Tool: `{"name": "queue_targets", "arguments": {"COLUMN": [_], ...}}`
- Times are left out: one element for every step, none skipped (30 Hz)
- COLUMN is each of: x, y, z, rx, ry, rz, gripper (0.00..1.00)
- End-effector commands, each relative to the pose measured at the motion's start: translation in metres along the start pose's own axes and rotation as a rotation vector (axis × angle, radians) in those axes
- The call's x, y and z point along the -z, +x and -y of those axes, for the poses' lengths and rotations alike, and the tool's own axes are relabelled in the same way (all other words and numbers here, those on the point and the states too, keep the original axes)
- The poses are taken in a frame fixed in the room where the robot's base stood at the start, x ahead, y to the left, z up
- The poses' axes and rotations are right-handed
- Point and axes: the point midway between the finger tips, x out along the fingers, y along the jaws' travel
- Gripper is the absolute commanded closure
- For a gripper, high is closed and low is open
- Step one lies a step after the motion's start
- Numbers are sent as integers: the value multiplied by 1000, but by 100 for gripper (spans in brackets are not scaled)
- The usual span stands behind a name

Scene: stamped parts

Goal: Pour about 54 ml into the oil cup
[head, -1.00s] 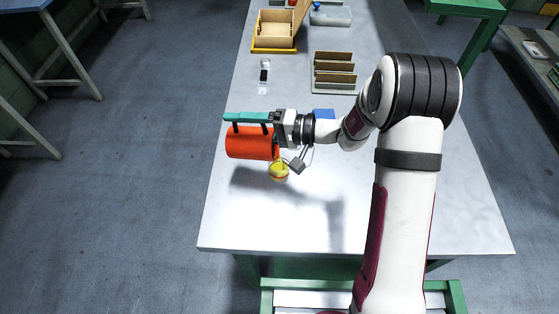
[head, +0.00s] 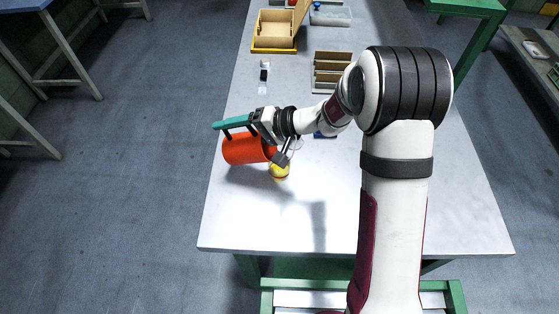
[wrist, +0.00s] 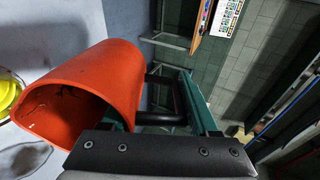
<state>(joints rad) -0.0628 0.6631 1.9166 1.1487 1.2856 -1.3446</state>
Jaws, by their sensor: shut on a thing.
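My gripper (head: 256,124) is shut on the teal handle (head: 232,122) of an orange jug (head: 243,149). The jug is tipped on its side above the table, with its mouth to the right and its base slightly lower. The oil cup (head: 280,170), with yellow inside, stands on the table just below and right of the mouth. In the wrist view the jug (wrist: 105,85) shows its open mouth, with a few dark specks inside. The yellow cup (wrist: 8,95) is cut off at the left edge there. I see no clear stream now; the cup's fill level cannot be read.
The pale table (head: 300,225) is clear in front of the cup. Behind stand a slotted rack (head: 332,70), a wooden box (head: 275,28) and a small dark-and-white item (head: 264,75). A blue item (head: 325,134) lies partly behind my arm.

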Motion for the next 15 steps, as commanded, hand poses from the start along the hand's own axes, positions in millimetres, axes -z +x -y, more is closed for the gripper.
{"name": "queue_targets", "arguments": {"x": [0,0,0,0,0,0,0,0,0,0,0,0,0,0,0], "y": [0,0,0,0,0,0,0,0,1,2,4,6,7,9,12], "z": [0,0,0,0,0,0,0,0,0,0,-1,-1,0,1,2], "rx": [1,1,1,1,1,1,1,0,-6,-15,-29,-56,-82,-113,-160], "ry": [0,0,0,0,0,0,0,0,-1,-2,-3,-5,-6,-8,-10], "rz": [0,0,0,0,0,0,0,0,1,1,2,4,6,5,9], "gripper": [100,100,100,100,100,100,100,100,100,100,100,100,100,100,100]}}
